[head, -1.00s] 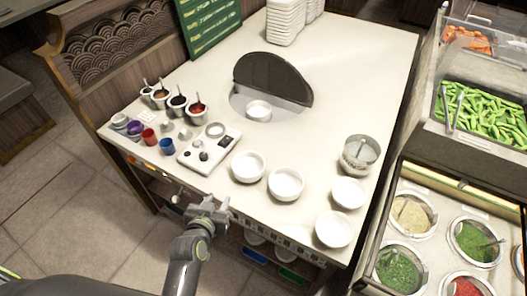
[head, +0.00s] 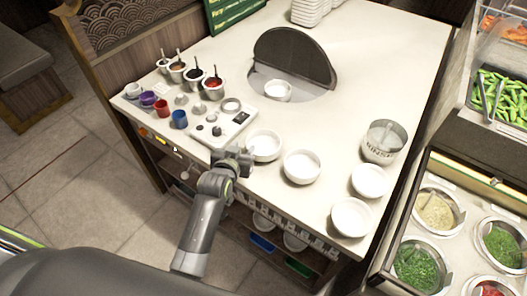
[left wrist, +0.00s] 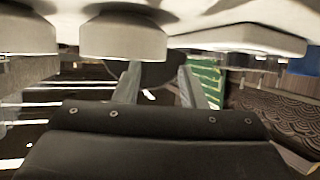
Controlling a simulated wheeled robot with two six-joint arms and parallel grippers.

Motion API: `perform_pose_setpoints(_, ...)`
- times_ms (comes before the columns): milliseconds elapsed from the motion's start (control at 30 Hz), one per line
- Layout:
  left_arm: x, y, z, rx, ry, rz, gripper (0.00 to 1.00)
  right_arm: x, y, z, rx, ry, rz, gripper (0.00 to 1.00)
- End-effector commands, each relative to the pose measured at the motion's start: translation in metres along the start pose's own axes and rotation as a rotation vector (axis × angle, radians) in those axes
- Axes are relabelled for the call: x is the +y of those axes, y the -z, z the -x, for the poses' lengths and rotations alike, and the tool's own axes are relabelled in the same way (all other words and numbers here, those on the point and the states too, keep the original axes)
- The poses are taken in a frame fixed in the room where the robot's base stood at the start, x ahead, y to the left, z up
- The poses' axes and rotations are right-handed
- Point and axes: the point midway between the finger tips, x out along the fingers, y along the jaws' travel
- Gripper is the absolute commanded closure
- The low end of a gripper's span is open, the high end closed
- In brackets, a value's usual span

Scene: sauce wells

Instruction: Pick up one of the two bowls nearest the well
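The well (head: 310,103) is a round opening in the counter with a dark lid (head: 293,57) standing open; a small white bowl (head: 278,91) sits in it. The two white bowls nearest it outside are the left bowl (head: 263,146) and the right bowl (head: 301,167), upright and apart. My left gripper (head: 236,157) is at the counter's front edge, just left of the left bowl. In the left wrist view its fingers (left wrist: 159,87) are spread with nothing between them; two bowls (left wrist: 123,40) show upside down beside them. My right gripper is not in view.
Two more white bowls (head: 369,181) (head: 352,217) and a metal pot (head: 384,142) stand to the right. A white scale-like slab (head: 222,122), sauce cups (head: 214,87) and small coloured cups (head: 179,119) are at left. Counter behind the right bowl is clear.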

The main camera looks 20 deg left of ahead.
Motion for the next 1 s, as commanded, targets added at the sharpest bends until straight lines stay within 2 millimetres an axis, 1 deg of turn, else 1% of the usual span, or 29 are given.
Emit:
perform_pose_setpoints(167,0.000,-0.001,-0.006,0.000,0.000,0.000,0.63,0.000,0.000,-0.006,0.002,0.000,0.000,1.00)
perform_pose_setpoints(233,0.000,-0.002,-0.012,0.001,0.000,-0.001,0.63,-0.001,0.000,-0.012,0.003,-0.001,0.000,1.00)
perform_pose_setpoints(500,0.000,-0.004,-0.044,0.003,-0.001,-0.001,0.63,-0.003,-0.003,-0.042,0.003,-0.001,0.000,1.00)
perform_pose_setpoints(600,0.000,-0.003,-0.053,0.001,0.000,-0.002,0.63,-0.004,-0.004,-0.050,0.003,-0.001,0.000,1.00)
perform_pose_setpoints(767,0.000,0.000,-0.061,0.002,0.000,0.000,0.63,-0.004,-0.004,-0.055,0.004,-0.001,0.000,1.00)
perform_pose_setpoints(1000,0.000,0.001,-0.061,0.000,0.000,0.000,0.63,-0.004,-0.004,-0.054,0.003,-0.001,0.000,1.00)
